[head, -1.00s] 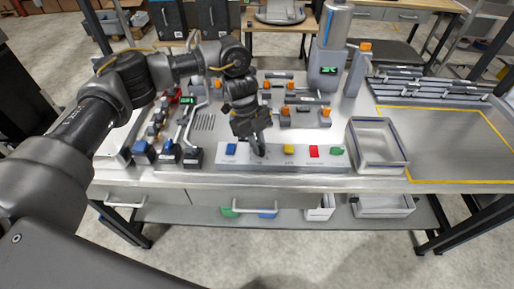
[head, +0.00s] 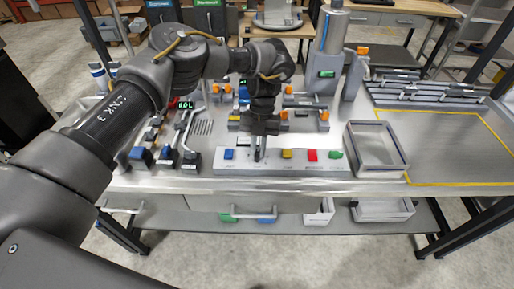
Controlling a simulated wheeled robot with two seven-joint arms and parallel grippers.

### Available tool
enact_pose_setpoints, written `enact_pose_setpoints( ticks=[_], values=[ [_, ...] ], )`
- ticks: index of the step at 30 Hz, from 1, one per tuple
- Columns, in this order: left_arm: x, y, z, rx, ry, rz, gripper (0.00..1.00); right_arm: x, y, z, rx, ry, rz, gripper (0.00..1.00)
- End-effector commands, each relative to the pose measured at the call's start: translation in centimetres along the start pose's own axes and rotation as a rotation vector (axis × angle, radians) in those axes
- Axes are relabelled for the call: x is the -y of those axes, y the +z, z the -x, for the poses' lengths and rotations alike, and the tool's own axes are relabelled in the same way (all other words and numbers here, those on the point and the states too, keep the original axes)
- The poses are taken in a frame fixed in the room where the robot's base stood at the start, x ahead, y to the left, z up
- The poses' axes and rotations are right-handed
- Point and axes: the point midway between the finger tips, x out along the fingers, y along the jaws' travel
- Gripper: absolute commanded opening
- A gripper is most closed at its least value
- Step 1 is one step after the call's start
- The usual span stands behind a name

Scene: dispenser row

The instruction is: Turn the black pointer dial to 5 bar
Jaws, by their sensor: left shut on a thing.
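My left gripper (head: 258,150) comes down from above onto the white control strip (head: 220,166) at the bench's front. It is shut on the black pointer dial (head: 257,157), which sits between the blue button and the yellow button. The fingers hide most of the dial, so its pointer direction and any scale marks cannot be read. A lit green display (head: 186,105) stands further back on the left, and another green display (head: 327,74) is on the grey cylinder unit. My right gripper is not in view.
The strip also carries a blue button (head: 229,154), a yellow button (head: 287,154), a red button (head: 312,155) and a green button (head: 336,155). An open grey bin (head: 378,170) stands to the right. The yellow-outlined area (head: 455,150) is clear.

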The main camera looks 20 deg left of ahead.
Motion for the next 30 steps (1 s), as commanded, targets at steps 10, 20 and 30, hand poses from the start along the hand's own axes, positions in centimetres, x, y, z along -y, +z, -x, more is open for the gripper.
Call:
enact_pose_setpoints(
  ticks=[10,20,30],
  values=[
    [0.31,-0.02,0.01,0.002,0.129,-0.305,0.00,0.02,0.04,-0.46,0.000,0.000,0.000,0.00],
    [0.47,-0.16,0.01,0.001,0.248,-0.597,0.00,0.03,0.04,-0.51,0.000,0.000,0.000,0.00],
    [0.56,-0.29,-0.07,0.000,0.355,-0.858,0.00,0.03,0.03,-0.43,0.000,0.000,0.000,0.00]
  ],
)
